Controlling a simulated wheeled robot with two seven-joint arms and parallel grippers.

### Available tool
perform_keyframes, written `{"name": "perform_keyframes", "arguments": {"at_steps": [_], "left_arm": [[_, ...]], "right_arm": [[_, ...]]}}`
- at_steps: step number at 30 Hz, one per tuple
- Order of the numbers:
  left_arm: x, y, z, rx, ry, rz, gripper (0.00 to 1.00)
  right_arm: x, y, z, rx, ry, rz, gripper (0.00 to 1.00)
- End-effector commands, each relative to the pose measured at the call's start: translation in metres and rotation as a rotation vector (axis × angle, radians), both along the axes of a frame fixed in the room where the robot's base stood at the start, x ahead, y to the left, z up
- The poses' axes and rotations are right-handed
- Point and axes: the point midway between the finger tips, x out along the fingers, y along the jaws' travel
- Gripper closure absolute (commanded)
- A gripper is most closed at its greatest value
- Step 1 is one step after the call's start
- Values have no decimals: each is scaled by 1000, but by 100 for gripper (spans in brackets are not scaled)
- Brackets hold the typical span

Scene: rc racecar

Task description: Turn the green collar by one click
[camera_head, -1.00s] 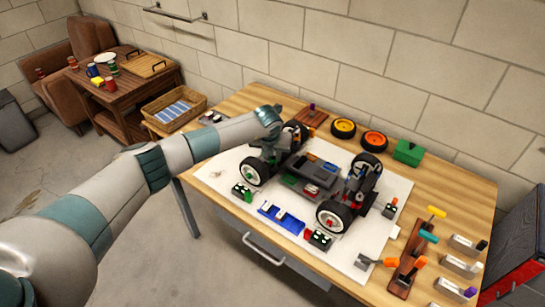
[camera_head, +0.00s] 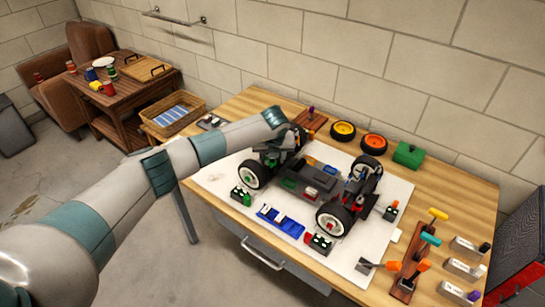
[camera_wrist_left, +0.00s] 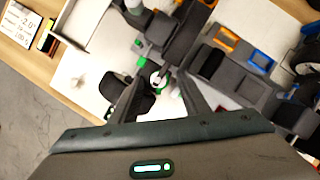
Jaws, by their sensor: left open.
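The RC car sits on a white mat (camera_head: 225,180), with its dark chassis (camera_head: 318,176) between black wheels. My left gripper (camera_head: 272,152) is over the car's left end, beside the near-left wheel (camera_head: 252,174). In the left wrist view my left gripper (camera_wrist_left: 159,82) is open, with its two dark fingers on either side of a small green part (camera_wrist_left: 156,75) with a pale ring below it. This looks like the green collar; I cannot tell whether the fingers touch it. In the head view the arm and gripper hide that spot. My right gripper is not in view.
A blue tray (camera_head: 281,220) and small parts blocks lie in front of the car. Spare yellow (camera_head: 343,131) and orange (camera_head: 373,143) wheels and a green box (camera_head: 408,154) stand behind. A tool rack (camera_head: 408,270) stands at the right. The mat's left part is clear.

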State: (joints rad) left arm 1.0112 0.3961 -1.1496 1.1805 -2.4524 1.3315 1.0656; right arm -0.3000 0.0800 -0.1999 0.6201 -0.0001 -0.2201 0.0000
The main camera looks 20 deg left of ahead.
Motion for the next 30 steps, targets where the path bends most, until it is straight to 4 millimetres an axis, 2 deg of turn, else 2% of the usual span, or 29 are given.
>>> {"name": "perform_keyframes", "arguments": {"at_steps": [8, 14, 30], "left_arm": [[-2, -1, 8, -1, -1, 1, 58], [-11, -4, 27, -1, -3, -3, 58], [-48, -18, 123, -1, -4, -2, 58]], "right_arm": [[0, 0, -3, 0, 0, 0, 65], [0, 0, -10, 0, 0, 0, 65], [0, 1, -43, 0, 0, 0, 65]]}}
